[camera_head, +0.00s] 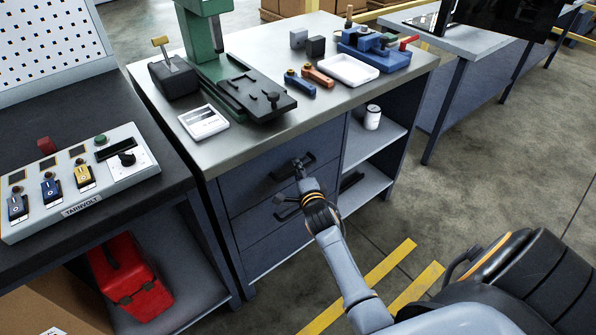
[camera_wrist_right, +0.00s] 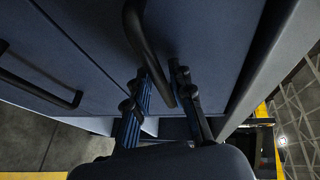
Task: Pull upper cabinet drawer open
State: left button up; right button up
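The grey-blue cabinet has an upper drawer (camera_head: 258,180) with a dark bar handle (camera_head: 283,174). The drawer front looks flush with the cabinet. My right gripper (camera_head: 299,170) is at the right part of this handle. In the right wrist view, the black handle (camera_wrist_right: 146,45) runs down between the two fingers of my right gripper (camera_wrist_right: 162,82). The fingers stand apart on either side of it, and I see a gap, so they do not look clamped. Contact is hard to tell. My left gripper is not in view.
A lower drawer with its own handle (camera_wrist_right: 40,88) lies below. Open shelves (camera_head: 368,150) with a white can (camera_head: 372,117) are on the right. The worktop (camera_head: 262,135) carries a green press, trays and tools. A control box (camera_head: 80,180) stands on the left bench. Floor before the cabinet is clear.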

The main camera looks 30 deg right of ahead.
jog(key=shift+w, duration=0.2)
grip_shut()
jog(key=shift+s, duration=0.1)
